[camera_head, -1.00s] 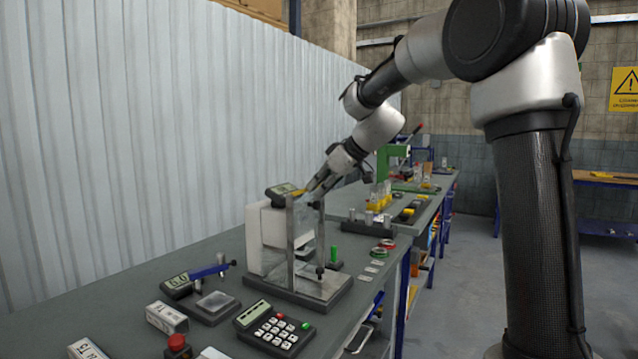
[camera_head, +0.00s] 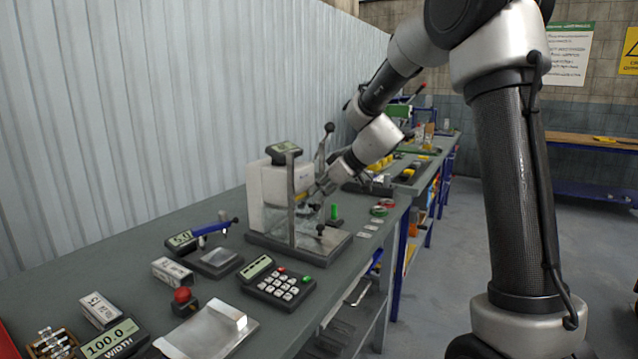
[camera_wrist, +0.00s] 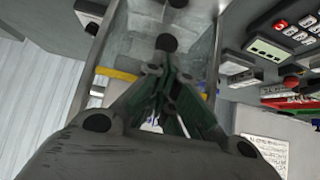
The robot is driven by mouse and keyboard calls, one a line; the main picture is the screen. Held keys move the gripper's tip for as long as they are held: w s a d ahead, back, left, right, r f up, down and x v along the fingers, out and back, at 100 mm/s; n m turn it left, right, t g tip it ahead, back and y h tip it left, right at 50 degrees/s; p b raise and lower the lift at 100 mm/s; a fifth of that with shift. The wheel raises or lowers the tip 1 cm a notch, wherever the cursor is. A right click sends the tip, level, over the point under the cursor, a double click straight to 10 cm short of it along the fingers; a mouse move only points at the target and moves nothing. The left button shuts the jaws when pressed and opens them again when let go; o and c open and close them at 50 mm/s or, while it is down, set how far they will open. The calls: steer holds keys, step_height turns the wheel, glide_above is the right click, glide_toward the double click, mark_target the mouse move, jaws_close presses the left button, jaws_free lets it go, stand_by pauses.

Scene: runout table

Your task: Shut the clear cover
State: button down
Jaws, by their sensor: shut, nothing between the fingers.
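The test machine (camera_head: 268,192) stands on the table, with a white body, a small display on top and a dark base plate. Its clear cover (camera_head: 306,188) shows as a see-through pane by the grey upright post; how far it is open I cannot tell. My gripper (camera_head: 316,202) is low at the machine's right side, partly hidden by the pane and post. In the wrist view my gripper (camera_wrist: 165,72) is shut and empty between two grey bars, with a black knob (camera_wrist: 167,42) just beyond the fingertips. Contact is unclear.
A calculator-like keypad (camera_head: 279,283), a blue-handled gauge (camera_head: 208,243), a red button (camera_head: 182,296) and small boxes lie in front. A black-knobbed lever (camera_head: 328,135) rises behind the machine. A green cylinder (camera_head: 334,212) stands to its right. The floor at right is clear.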

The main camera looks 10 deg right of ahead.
steer(key=shift+s+f, duration=0.1)
steer(key=shift+f, duration=0.05)
steer(key=shift+r, duration=0.35)
steer(key=w+a+r+v, duration=0.1)
steer(key=r+v, duration=0.1)
steer(key=v, duration=1)
steer(key=s+d+f+m+g+h, duration=0.2)
steer(key=s+d+f+m, duration=0.2)
steer(key=s+f+m, duration=0.3)
steer(key=s+d+m+h, duration=0.1)
steer(key=s+d+h, duration=0.1)
steer(key=s, duration=1.1)
steer(key=s+d+m+h, duration=0.1)
steer(key=s+d, duration=0.3)
steer(key=s, duration=0.9)
steer(key=shift+d+r+h, duration=0.25)
steer(key=shift+h, duration=0.45)
